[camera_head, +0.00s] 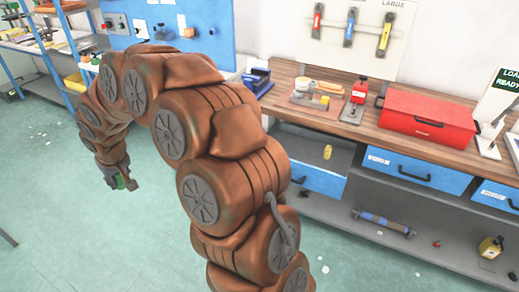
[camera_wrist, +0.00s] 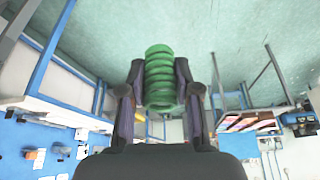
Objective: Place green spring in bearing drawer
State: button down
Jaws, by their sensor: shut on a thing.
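The green spring (camera_wrist: 159,78) is a stubby coil in the middle of the wrist view, between the two dark fingers of my gripper (camera_wrist: 160,70). My gripper is shut on it. In the head view my gripper (camera_head: 122,181) hangs at the left over the green floor, away from the bench, with a bit of green spring (camera_head: 121,183) at its tip. An open drawer with a blue front (camera_head: 317,180) is under the wooden bench, a small yellow item (camera_head: 327,152) inside. Its label is hidden or unreadable, so I cannot tell whether it is the bearing drawer.
Shut blue drawers (camera_head: 415,169) sit to its right. The wooden bench top (camera_head: 345,128) carries a red toolbox (camera_head: 428,120), a red-and-grey tool and a small tray. A lower shelf (camera_head: 390,235) holds a roller and a yellow can. A blue rack (camera_head: 62,60) stands far left. The middle floor is clear.

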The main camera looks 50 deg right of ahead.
aim_at(303, 157)
jog(key=z, duration=0.6)
jog(key=i, duration=1)
jog(key=z, duration=0.75)
